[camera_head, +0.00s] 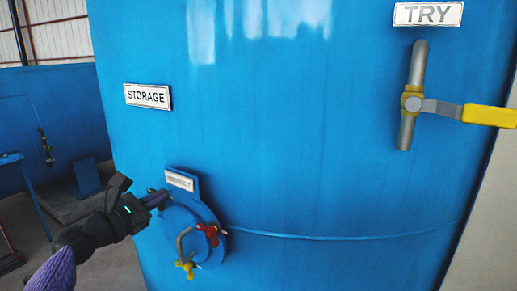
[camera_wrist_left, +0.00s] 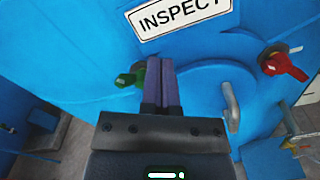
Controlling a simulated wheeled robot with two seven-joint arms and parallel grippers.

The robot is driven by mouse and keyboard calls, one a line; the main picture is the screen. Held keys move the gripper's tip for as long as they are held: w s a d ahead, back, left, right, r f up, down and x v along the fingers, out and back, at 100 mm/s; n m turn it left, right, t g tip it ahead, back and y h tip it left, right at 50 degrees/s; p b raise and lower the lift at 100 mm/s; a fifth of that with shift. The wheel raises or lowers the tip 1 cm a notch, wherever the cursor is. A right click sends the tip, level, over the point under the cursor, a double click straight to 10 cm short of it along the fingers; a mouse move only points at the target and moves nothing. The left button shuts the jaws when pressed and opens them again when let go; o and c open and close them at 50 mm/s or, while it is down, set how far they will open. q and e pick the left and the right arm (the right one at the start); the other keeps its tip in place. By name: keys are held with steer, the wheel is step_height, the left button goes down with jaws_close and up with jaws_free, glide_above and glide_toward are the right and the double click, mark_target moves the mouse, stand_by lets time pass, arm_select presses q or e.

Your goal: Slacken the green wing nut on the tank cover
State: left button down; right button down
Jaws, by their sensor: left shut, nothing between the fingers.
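The round blue tank cover (camera_head: 207,214) is low on the blue tank, with a bent grey handle (camera_head: 181,243); it also shows in the left wrist view (camera_wrist_left: 205,88). The green wing nut (camera_wrist_left: 130,78) is at the cover's edge, below the INSPECT sign. My left gripper (camera_head: 163,196) reaches in from the left at the cover's upper left edge. Its purple fingers (camera_wrist_left: 161,64) are shut, with nothing seen between them. They are right beside the green wing nut and hide part of it; I cannot tell whether they touch. My right gripper is out of view.
A red wing nut (camera_head: 210,233) and a yellow wing nut (camera_head: 187,267) are on the cover's rim. The INSPECT sign (camera_wrist_left: 182,14) stands close above the fingers. A yellow-handled valve lever (camera_head: 488,116) is far up right. The tank wall between is clear.

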arm_select(q)
steer(key=shift+w+a+f+b, duration=0.1)
steer(key=shift+a+f+b, duration=0.1)
steer(key=shift+b, duration=0.1)
steer(key=shift+r, duration=0.1)
stand_by(0.5)
steer(key=shift+w+a+r+p, duration=0.45)
steer(key=shift+a+r+p, duration=0.1)
steer(key=shift+a, duration=0.2)
steer(key=shift+w+a, duration=0.15)
steer(key=shift+a, duration=0.05)
steer(key=shift+r, duration=0.1)
stand_by(0.4)
steer(key=p+v, duration=0.4)
steer(key=v, duration=0.2)
steer(key=shift+r, duration=0.35)
